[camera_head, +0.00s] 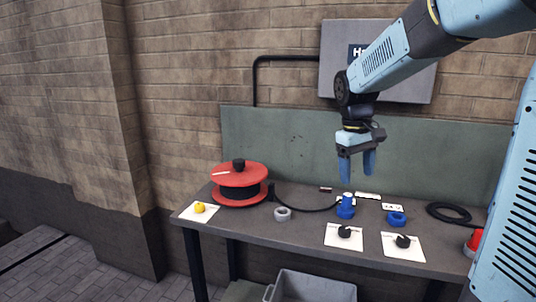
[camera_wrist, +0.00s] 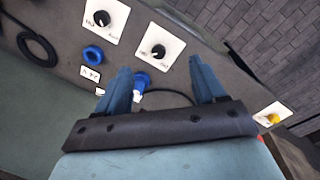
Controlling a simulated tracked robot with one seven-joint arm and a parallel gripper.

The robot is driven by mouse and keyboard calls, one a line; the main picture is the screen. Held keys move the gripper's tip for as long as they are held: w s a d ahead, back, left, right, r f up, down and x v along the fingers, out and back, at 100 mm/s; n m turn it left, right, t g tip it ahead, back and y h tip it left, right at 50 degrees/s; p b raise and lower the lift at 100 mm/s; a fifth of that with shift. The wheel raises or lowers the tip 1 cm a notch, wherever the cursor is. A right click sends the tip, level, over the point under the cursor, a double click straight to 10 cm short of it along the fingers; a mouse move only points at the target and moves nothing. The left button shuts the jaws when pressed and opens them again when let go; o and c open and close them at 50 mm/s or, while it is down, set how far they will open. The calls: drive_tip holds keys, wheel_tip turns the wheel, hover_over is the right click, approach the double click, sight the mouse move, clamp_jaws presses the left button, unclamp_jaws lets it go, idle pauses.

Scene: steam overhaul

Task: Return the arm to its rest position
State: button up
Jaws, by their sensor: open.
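My gripper (camera_head: 357,165) hangs above the back of the workbench in the head view, with its blue fingers pointing down and apart. It is empty. In the wrist view my gripper (camera_wrist: 162,85) shows both blue fingers spread, with bench surface visible between them. A blue plug-like connector (camera_head: 346,207) stands upright on the bench below the gripper. It also shows in the wrist view (camera_wrist: 142,80), partly hidden beside one finger. My arm reaches in from the upper right.
The bench (camera_head: 300,233) holds a red cable reel (camera_head: 238,185), a yellow button plate (camera_head: 200,209), a grey tape roll (camera_head: 283,214), a blue ring (camera_head: 396,219), and two black-knob plates (camera_head: 344,236) (camera_head: 403,243). A black cable coil (camera_head: 449,213) lies right. A grey bin (camera_head: 310,288) stands below.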

drive_tip(key=s+r+m+t+y, duration=0.1)
drive_tip(key=s+m+t, duration=0.3)
drive_tip(key=s, duration=1.6)
drive_tip(key=shift+s+d+r+t+y, duration=0.2)
drive_tip(key=shift+d+r+t+y, duration=0.15)
drive_tip(key=shift+t, duration=0.45)
idle(0.7)
